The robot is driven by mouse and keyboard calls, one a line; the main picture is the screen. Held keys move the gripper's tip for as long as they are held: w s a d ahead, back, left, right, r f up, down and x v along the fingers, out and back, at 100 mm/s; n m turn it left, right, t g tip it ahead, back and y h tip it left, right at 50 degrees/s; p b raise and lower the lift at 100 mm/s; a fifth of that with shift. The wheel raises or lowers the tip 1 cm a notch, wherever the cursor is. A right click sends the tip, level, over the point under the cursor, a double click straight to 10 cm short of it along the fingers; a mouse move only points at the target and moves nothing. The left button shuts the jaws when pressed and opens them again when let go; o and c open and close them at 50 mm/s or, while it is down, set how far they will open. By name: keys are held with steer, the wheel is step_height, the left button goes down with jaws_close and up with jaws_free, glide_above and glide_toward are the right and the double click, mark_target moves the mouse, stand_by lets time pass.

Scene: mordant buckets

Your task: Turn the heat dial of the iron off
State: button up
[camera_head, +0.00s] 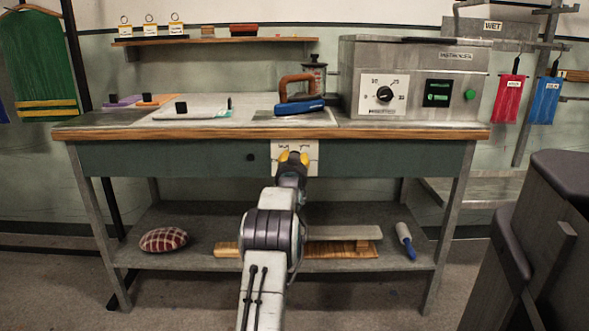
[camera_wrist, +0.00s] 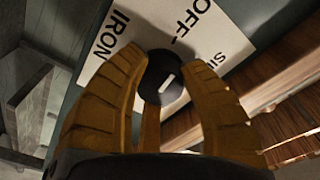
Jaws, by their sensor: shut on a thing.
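The heat dial is a round black knob with a short white mark, seen in the wrist view (camera_wrist: 164,80). It sits on a white label plate (camera_wrist: 150,22) with the words IRON and OFF. The white mark slants from lower left to upper right in that view. My gripper (camera_head: 293,157) has its yellow fingers closed around the knob, one on each side, also in the wrist view (camera_wrist: 168,70). In the head view the fingers hide the knob, and the plate (camera_head: 311,153) is on the table's front. The iron (camera_head: 299,106), blue with a brown handle, rests on the tabletop above.
A steel box (camera_head: 413,75) with its own dial (camera_head: 384,94) stands on the tabletop at right. The table (camera_head: 200,132) has a lower shelf holding a checked cushion (camera_head: 163,240) and boards (camera_head: 340,233). A dark object (camera_head: 535,240) stands close at the lower right.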

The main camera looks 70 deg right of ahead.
steer(key=shift+w+n+b, duration=0.1)
steer(key=shift+n+b, duration=0.5)
steer(key=shift+n, duration=0.1)
steer(key=shift+r, duration=0.1)
steer(key=o, duration=1.2)
steer(key=v, duration=1.2)
steer(key=shift+f, duration=0.2)
